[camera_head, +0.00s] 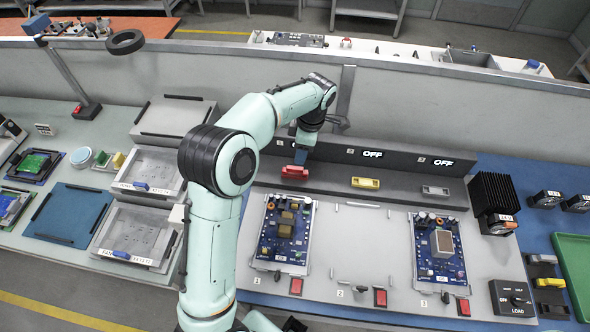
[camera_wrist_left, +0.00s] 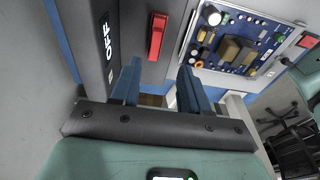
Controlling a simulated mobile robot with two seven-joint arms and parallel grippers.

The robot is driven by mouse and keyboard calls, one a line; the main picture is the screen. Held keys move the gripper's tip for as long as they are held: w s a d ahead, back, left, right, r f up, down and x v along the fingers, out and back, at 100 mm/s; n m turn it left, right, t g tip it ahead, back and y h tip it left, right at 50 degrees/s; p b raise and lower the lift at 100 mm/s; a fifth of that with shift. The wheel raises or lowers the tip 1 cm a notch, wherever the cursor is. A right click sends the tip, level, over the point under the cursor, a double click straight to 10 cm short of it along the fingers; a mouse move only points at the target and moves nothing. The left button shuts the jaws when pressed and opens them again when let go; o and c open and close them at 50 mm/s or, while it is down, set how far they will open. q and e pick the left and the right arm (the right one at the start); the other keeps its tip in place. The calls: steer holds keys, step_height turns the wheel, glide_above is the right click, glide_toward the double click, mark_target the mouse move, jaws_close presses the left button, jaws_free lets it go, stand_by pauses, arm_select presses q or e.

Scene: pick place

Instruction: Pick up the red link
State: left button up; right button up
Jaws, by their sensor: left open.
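The red link (camera_head: 294,172) lies on the grey ledge at the back of the bench, in front of the dark panel with OFF displays. In the left wrist view the red link (camera_wrist_left: 156,36) is an upright red bar just beyond the fingertips. My left gripper (camera_head: 301,158) is directly above and behind the link in the head view. Its two blue fingers (camera_wrist_left: 160,75) are apart with nothing between them, and the link lies ahead of the gap, not touching. My right gripper is not in view.
A yellow link (camera_head: 365,183) and a grey link (camera_head: 436,190) lie on the same ledge to the right. Blue circuit boards (camera_head: 270,253) (camera_head: 424,262) sit in front. The OFF panel (camera_wrist_left: 97,50) is close beside the left fingers. Clear trays (camera_head: 138,232) stand left.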

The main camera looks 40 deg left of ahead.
mark_target(295, 167)
arm_select(q)
steer(key=f, duration=0.3)
steer(key=a+f, duration=0.1)
steer(key=f, duration=0.1)
steer(key=a+f, duration=0.1)
steer(key=f, duration=0.2)
steer(key=shift+s+f, duration=0.1)
steer(key=shift+f, duration=0.2)
jaws_close()
